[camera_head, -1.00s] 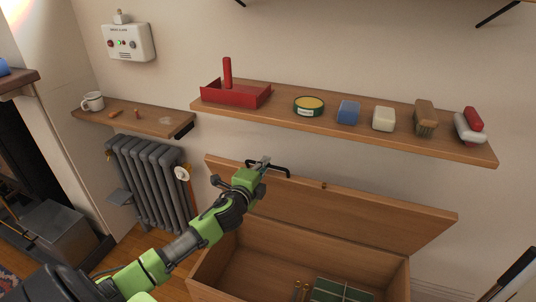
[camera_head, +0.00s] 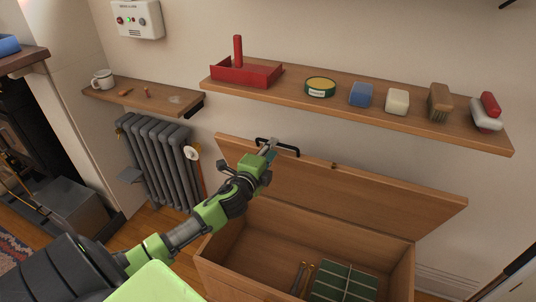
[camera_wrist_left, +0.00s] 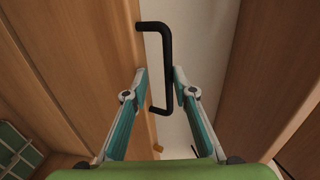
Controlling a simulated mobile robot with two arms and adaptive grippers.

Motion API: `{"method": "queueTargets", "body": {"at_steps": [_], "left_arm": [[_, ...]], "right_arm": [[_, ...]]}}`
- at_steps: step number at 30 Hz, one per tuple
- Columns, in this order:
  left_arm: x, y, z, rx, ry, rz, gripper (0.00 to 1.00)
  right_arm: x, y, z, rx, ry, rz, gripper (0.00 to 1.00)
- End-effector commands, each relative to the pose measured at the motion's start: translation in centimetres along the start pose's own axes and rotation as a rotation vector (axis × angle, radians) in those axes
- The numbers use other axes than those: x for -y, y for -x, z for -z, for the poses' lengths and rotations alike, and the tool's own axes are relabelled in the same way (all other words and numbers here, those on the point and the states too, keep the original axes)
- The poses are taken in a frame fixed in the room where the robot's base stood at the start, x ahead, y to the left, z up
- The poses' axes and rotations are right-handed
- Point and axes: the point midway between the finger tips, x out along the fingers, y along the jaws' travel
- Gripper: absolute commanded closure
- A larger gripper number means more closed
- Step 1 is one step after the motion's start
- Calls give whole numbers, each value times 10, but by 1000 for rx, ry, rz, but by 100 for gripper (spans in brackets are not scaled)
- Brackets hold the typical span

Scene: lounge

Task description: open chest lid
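The wooden chest (camera_head: 228,276) stands against the wall with its lid (camera_head: 335,185) raised, so the inside shows. A black bar handle (camera_head: 287,148) sits at the lid's upper edge, left of its middle. My left gripper (camera_head: 268,147) is at this handle. In the left wrist view the left gripper (camera_wrist_left: 160,74) has its fingers apart, one on each side of the handle (camera_wrist_left: 168,65). The bar is close to the right fingertip, with a gap to the left one. Whether the right finger touches it I cannot tell. My right gripper is not in view.
A green divided box (camera_head: 343,283) lies in the chest. Above the lid runs a wall shelf (camera_head: 300,98) with a red tray (camera_head: 246,73), a tin and several blocks and brushes. A radiator (camera_head: 158,165) stands left of the chest, under a small shelf with a mug (camera_head: 103,79).

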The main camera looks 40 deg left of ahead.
Motion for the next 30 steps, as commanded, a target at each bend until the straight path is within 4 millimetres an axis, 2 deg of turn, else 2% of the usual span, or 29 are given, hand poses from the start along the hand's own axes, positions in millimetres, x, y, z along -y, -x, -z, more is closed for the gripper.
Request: {"method": "queueTargets", "body": {"at_steps": [5, 18, 24, 30], "left_arm": [[-2, 17, 0, 0, 0, -3, 76], [-1, 95, 0, 0, 0, -3, 76], [0, 114, 0, 0, 0, -1, 76], [0, 119, 0, 0, 0, 1, 76]], "right_arm": [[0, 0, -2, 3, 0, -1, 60], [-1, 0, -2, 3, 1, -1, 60], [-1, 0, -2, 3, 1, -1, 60], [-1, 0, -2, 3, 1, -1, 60]]}}
